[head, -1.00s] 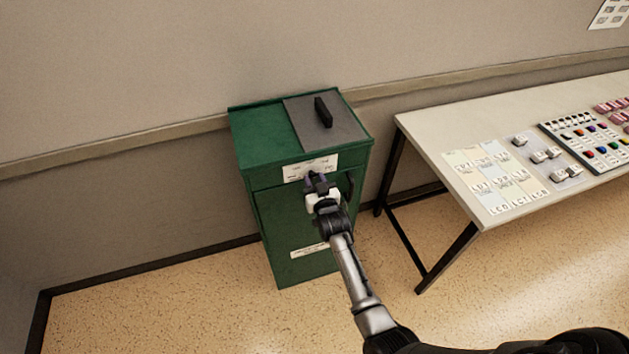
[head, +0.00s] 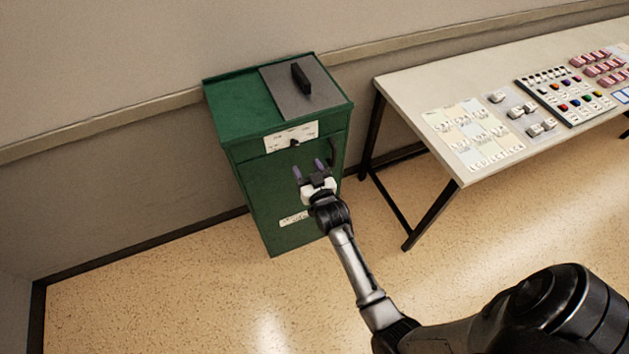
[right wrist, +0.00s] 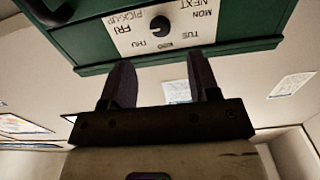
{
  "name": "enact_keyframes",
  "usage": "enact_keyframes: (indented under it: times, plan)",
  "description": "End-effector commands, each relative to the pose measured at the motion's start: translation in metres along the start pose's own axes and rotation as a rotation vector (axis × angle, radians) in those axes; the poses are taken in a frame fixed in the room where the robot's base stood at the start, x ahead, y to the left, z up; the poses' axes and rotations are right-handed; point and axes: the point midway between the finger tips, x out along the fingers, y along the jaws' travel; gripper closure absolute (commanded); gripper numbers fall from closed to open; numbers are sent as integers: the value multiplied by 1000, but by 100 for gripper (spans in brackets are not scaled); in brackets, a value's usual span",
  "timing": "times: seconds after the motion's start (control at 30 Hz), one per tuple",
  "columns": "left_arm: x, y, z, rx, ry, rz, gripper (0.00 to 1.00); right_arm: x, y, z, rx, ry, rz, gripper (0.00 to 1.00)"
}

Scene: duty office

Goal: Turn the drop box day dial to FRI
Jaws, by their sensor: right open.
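The green drop box (head: 255,115) stands against the wall in the head view. A white label plate (head: 275,140) on its upper front carries the small black day dial (head: 294,143). In the right wrist view the plate appears upside down, with the dial's black knob (right wrist: 160,26) amid day names; FRI is left of the knob and TUE and MON right of it. I cannot tell surely which day its pointer marks. My right gripper (head: 309,168) is open and empty, just below and in front of the dial, apart from it. Its fingers (right wrist: 161,76) show in the right wrist view.
A grey plate with a black handle (head: 301,78) is on the box top. A dark handle (head: 333,153) is on the front's right side. A table (head: 392,85) with cards and coloured items stands to the right. Floor left of the box is clear.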

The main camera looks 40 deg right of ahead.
Motion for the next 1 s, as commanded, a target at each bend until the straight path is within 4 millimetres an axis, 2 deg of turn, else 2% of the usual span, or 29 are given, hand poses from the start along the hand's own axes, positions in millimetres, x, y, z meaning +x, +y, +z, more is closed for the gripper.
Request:
enact_keyframes:
  times: [0.03, 0.2, 0.4, 1.0]
  plan:
    - [-2, 0, -1, 0, 0, 0, 45, -11, 0, 0, 1, -2, 0, 44]
    - [-4, 0, -1, 0, 0, 0, 45, -35, 0, 0, 1, -1, 0, 44]
    - [-5, 1, -2, -5, 1, 4, 45, -51, 0, 0, 1, 0, 0, 44]
    - [-5, 3, -2, -10, 2, 8, 45, -54, 0, 0, 1, 1, 0, 44]
